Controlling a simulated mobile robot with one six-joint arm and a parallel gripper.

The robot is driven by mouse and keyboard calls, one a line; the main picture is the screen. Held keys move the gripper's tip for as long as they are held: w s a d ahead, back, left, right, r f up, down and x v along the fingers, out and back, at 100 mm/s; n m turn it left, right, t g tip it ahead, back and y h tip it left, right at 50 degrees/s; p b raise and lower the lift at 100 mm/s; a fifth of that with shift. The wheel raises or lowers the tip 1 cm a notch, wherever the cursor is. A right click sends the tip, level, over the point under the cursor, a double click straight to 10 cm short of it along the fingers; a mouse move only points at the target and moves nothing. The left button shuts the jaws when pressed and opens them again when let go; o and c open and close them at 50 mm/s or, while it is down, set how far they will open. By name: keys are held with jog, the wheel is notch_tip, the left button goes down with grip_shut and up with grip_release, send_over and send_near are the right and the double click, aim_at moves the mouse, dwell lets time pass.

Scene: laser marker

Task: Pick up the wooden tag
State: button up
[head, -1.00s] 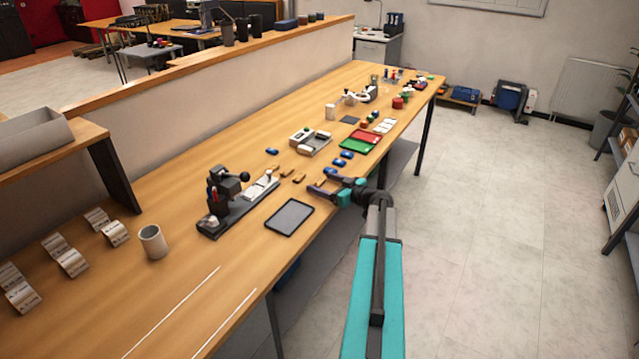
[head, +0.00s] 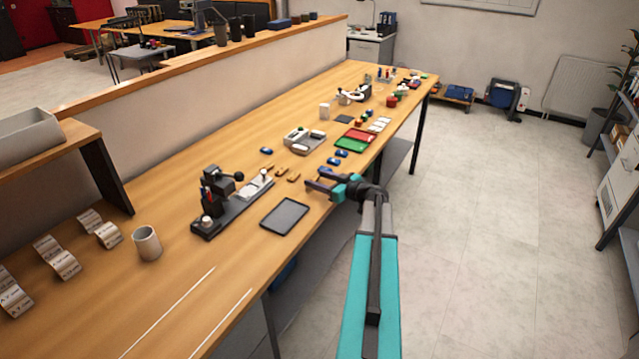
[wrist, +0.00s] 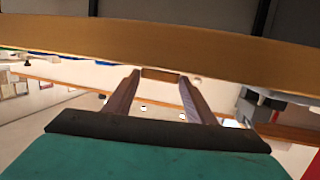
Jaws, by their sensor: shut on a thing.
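My gripper (head: 314,179) is at the front edge of the long wooden workbench (head: 180,275), right of the loose tags. In the wrist view, my gripper (wrist: 160,76) has its two fingers shut on a small wooden tag (wrist: 160,74), held between the fingertips. In the head view this tag is too small to make out clearly, and I cannot tell whether it still touches the bench. Other small wooden tags (head: 281,172) lie on the bench just left of my fingers.
A dark tablet (head: 284,216) lies near the front edge, with a black marking machine (head: 215,200) behind it. Blue pieces (head: 335,158), a green tray (head: 345,146) and a grey device (head: 304,141) lie beyond my gripper. The floor right of the bench is clear.

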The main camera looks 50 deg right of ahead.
notch_tip(320, 180, up, 2)
jog(key=shift+r+b, duration=0.1)
jog(key=shift+b, duration=0.45)
jog(key=s+d+b, duration=0.2)
jog(key=s, duration=0.5)
jog(key=s+d+r+b, duration=0.1)
jog(key=s+d+b, duration=0.1)
jog(key=s, duration=0.6)
jog(key=shift+s+d+r+b, duration=0.2)
jog(key=shift+d+r+b, duration=0.1)
jog(key=shift+d+b, duration=0.1)
